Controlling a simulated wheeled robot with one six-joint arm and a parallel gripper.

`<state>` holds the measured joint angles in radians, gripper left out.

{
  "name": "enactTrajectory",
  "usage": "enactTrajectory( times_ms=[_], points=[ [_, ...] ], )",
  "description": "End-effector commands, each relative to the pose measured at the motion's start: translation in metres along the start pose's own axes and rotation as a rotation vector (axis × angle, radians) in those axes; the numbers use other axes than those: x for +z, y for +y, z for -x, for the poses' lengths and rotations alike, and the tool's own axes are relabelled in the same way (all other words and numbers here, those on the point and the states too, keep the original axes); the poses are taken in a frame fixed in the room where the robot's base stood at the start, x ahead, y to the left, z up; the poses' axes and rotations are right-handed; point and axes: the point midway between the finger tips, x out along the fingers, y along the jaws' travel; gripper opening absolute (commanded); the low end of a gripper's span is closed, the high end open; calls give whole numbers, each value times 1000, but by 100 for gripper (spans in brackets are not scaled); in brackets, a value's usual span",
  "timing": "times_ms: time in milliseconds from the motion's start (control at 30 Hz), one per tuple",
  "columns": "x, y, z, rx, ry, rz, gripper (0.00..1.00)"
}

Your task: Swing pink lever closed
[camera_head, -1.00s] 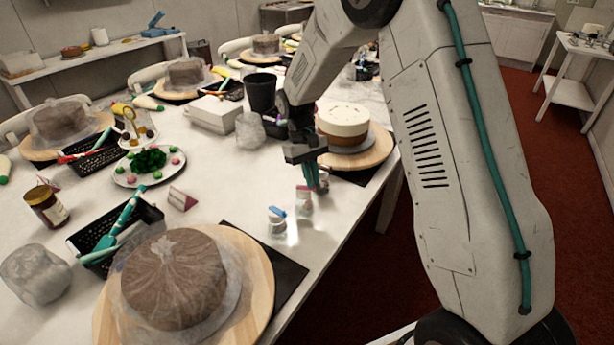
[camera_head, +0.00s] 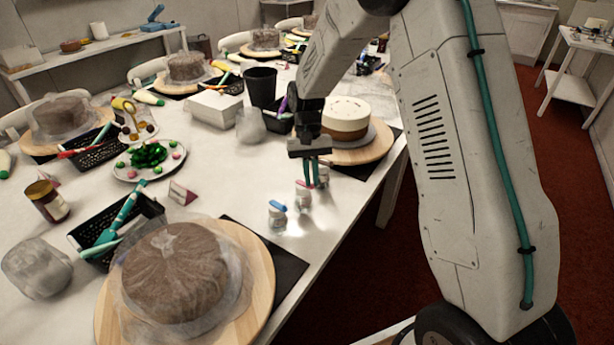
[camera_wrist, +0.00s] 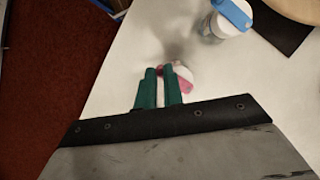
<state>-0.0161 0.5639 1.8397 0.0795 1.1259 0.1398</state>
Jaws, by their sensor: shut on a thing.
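A small clear jar with a pink lever (camera_head: 302,184) stands near the table's right edge. Its pink lever (camera_wrist: 186,87) also shows in the wrist view, beside and partly behind my green fingertips. My gripper (camera_head: 312,174) is low over the table at this jar. Its two fingers (camera_wrist: 163,88) are close together and shut on the pink lever; the contact itself is mostly hidden. The exact angle of the lever cannot be told.
A jar with a blue lever (camera_head: 277,215) stands just nearer. A white-topped cake (camera_head: 345,112) on a wooden board is behind my gripper. A wrapped cake (camera_head: 175,278) is at the front. The table's right edge is close; a plate of sweets (camera_head: 150,158) lies left.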

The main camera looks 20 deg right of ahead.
Motion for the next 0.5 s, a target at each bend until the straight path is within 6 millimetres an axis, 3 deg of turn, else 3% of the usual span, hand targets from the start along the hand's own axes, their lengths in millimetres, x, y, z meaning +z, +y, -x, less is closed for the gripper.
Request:
enactTrajectory(
  times_ms=[167, 200, 267, 500],
  points=[
    [0, 0, 0, 0, 0, 1, 0],
    [0, 0, 0, 0, 0, 1, 14],
    [0, 0, 0, 0, 0, 1, 31],
    [0, 0, 0, 1, 0, 1, 31]
  ],
)
